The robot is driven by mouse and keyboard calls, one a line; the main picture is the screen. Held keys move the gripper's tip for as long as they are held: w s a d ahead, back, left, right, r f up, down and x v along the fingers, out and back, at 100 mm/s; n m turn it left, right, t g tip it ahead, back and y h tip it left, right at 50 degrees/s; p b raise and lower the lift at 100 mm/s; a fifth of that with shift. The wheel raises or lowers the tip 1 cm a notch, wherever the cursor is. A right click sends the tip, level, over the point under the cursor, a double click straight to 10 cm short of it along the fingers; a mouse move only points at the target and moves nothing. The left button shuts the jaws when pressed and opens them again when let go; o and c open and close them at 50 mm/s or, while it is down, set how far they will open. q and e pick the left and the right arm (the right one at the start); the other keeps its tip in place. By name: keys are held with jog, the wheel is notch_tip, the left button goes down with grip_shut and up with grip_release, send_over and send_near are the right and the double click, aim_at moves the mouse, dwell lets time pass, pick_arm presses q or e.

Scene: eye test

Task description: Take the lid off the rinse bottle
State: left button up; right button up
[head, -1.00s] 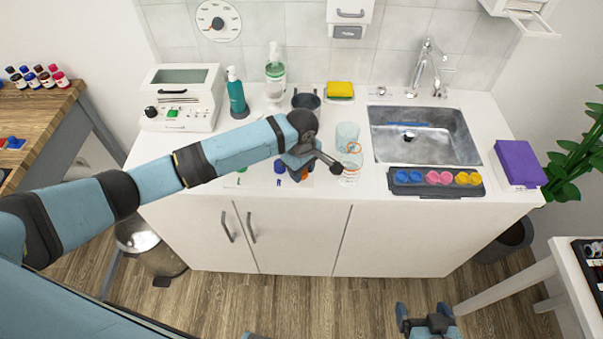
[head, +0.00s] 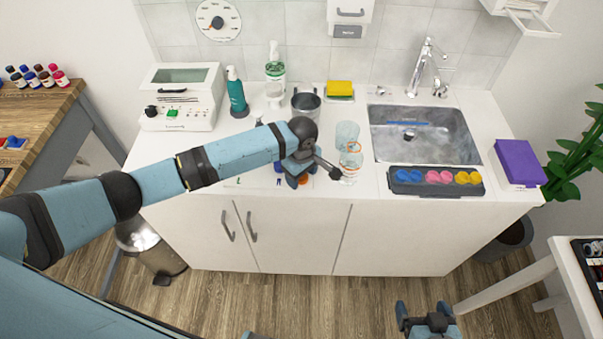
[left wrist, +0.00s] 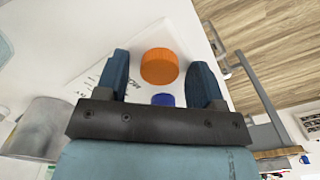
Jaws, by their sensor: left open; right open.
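In the left wrist view an orange round lid (left wrist: 159,67) shows from above, between the open fingers of my left gripper (left wrist: 160,60), with gaps on both sides. I cannot tell whether a bottle stands under it. A smaller blue cap (left wrist: 163,99) is close beside it, nearer the palm. My right gripper (head: 422,307) is open and empty, low in front of the cabinet.
Clear glass vessels, one with an orange ring (head: 350,160), stand just right of my left gripper. A dark grey pot (head: 306,104) is behind it.

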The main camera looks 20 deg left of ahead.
pick_arm(q)
notch_tip(320, 180, up, 12)
jog(key=s+d+f+m+t+h, duration=0.55)
jog(key=s+f+m, duration=0.25)
jog(key=s+f, duration=0.3)
jog(key=s+a+f+m+t+y+p, duration=0.2)
jog(key=s+a+m+t, duration=0.3)
jog(key=s, duration=0.8)
jog(key=a+m, duration=0.2)
jog(key=a, duration=0.1)
jog(key=shift+s+a+f, duration=0.2)
jog(key=shift+s+a, duration=0.1)
jog(key=shift+s, duration=0.1)
jog(key=shift+t, duration=0.25)
